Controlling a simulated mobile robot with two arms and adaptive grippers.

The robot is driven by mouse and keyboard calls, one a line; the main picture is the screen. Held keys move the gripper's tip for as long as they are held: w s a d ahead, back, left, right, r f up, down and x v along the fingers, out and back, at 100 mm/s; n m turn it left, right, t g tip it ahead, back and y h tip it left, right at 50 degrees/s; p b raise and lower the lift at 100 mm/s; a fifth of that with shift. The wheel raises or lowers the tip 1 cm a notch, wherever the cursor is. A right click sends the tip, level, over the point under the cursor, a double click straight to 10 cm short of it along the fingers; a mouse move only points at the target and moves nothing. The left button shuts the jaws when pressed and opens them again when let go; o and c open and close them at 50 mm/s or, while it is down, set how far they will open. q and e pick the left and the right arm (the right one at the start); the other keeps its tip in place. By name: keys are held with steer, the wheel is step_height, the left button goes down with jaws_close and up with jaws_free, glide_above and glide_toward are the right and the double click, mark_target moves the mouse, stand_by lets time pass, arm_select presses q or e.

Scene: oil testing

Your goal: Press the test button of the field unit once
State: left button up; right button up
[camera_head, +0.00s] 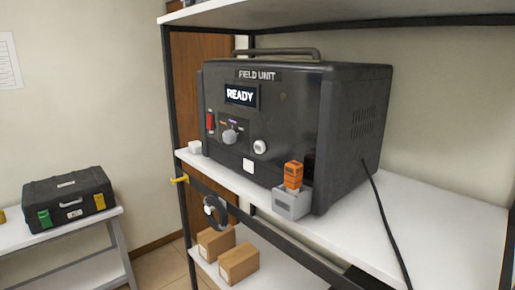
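The field unit (290,140) is a black metal box with a top handle, standing on a white shelf. Its label reads FIELD UNIT and its lit screen (241,95) reads READY. On its front are a red switch (210,121) at the left, a grey rotary knob (230,136) in the middle and a round white button (260,146) to the right. I cannot read which control is labelled test. Neither of my grippers is in view.
An orange part (293,175) sits in a grey block (291,203) at the shelf's front edge. A black cable (378,212) trails from the unit's right side. Cardboard boxes (239,262) are on the lower shelf. A black case (68,198) stands on a left table.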

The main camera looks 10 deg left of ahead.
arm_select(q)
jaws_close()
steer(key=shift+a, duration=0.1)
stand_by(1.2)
